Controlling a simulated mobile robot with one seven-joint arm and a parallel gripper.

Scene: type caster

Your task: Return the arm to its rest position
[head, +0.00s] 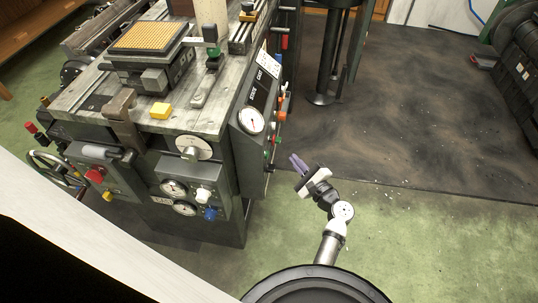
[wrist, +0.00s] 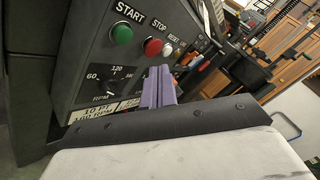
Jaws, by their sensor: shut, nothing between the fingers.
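My gripper (head: 299,163) is in the middle of the head view, to the right of the machine's control side and apart from any loose object there. Its purple fingers lie together and hold nothing. In the wrist view the shut fingers (wrist: 159,87) point at a grey control panel (wrist: 85,75). The fingertips overlap the panel in that view; I cannot tell how large the gap is.
The machine (head: 215,110) with dials and knobs stands left of my arm. Its panel has a green START button (wrist: 122,35) and a red STOP button (wrist: 153,47). A black case (head: 518,70) is at the far right. The green floor (head: 440,235) right of my arm is clear.

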